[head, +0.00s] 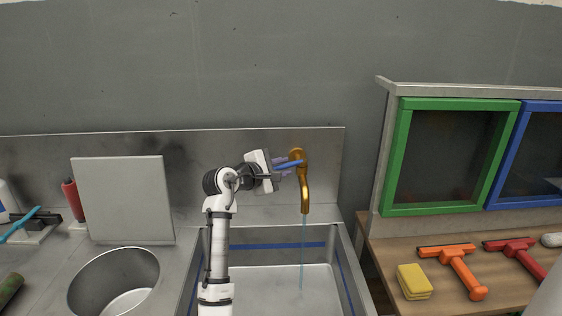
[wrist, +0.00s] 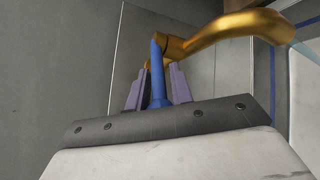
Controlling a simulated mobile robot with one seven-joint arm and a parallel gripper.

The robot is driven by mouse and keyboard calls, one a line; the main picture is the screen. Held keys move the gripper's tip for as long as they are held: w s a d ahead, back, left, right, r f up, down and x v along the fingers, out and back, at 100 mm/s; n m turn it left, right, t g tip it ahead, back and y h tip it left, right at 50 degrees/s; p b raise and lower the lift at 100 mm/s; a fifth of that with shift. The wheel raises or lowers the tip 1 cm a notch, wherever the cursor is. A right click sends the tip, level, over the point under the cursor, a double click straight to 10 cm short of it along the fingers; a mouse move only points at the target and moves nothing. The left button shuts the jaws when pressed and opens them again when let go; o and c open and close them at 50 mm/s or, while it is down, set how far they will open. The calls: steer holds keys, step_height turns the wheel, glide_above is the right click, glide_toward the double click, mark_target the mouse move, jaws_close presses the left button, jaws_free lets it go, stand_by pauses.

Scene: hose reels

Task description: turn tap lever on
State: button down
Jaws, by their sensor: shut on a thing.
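The brass tap (head: 304,185) is mounted on the metal back panel above the sink, with its spout pointing down. A thin stream of water (head: 302,250) runs from the spout into the sink. The blue tap lever (head: 288,165) sticks out from the tap's upper left side. My gripper (head: 281,168) is at the lever, left of the tap. In the wrist view the lever (wrist: 157,75) stands between my two purple fingers (wrist: 154,90), which are shut on it. The tap's body and spout (wrist: 225,30) curve to the right behind it.
The metal sink (head: 345,270) lies below the tap. A round basin (head: 113,283) and a grey board (head: 124,199) are at left. At right, a wooden counter (head: 390,254) holds yellow sponges (head: 414,281) and orange (head: 456,268) and red squeegees (head: 517,255) below a green-framed cabinet (head: 399,157).

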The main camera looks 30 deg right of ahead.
steer(key=shift+s+r+n+t+y+p, duration=0.1)
steer(key=shift+s+n+t+y+p, duration=0.35)
steer(key=shift+n+t+p, duration=0.45)
steer(key=c, duration=1.4)
jaws_free()
steer(key=shift+c, duration=0.2)
steer(key=b+v, duration=0.4)
steer(key=v, duration=1)
steer(key=shift+s, duration=0.15)
steer(key=shift+d, duration=0.1)
